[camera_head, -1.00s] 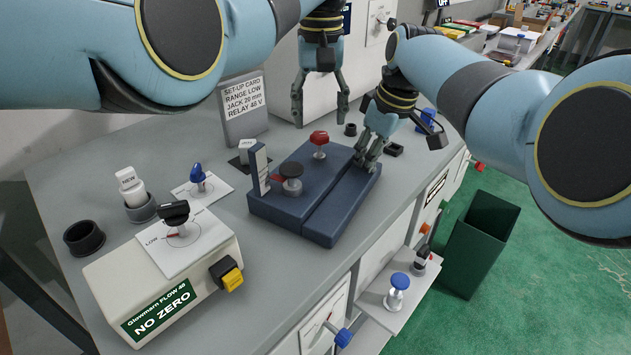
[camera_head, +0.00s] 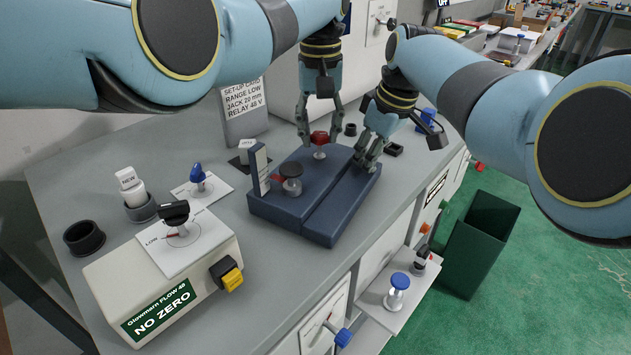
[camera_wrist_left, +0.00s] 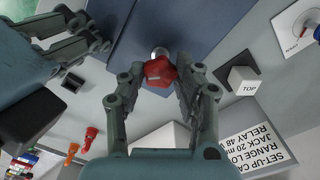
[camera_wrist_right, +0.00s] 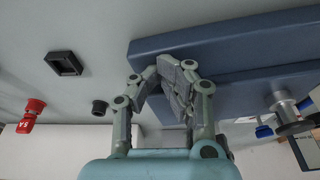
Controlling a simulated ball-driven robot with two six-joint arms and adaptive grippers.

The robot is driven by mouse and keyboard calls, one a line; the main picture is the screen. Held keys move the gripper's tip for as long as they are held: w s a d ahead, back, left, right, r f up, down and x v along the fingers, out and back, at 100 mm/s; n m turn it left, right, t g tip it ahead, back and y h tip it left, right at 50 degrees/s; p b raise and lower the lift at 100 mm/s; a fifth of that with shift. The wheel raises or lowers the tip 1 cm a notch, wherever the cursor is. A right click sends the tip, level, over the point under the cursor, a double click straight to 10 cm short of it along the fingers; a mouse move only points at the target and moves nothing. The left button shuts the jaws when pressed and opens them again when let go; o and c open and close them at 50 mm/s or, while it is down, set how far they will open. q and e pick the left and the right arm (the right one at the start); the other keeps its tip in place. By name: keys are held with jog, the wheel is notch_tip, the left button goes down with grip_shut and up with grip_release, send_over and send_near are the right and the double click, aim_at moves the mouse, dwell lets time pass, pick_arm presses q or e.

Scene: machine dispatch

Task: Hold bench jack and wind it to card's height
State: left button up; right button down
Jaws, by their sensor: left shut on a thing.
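The bench jack (camera_head: 325,218) is a dark blue two-part block on the grey bench. My left gripper (camera_head: 319,139) is shut on the red knob, with a finger on each side, as the left wrist view (camera_wrist_left: 160,72) shows. My right gripper (camera_head: 367,160) is at the jack's right end, fingertips close together against the block; whether they clamp it is unclear. The set-up card (camera_head: 243,97) reads jack 20 mm.
A cream flow box (camera_head: 165,268) with a black dial stands at front left. Nearby are a NEW part (camera_head: 131,187) in a cup, a black ring (camera_head: 84,238) and a blue knob (camera_head: 198,178). A green bin (camera_head: 480,240) stands on the floor right of the bench.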

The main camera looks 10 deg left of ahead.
pick_arm(q)
jog(key=shift+c, duration=0.5)
jog(key=shift+m, duration=1.1)
jog(key=m, duration=0.2)
jog(key=shift+m, duration=0.4)
jog(key=shift+m, duration=1.1)
jog(key=shift+a+m, duration=0.1)
jog(key=shift+m, duration=1.3)
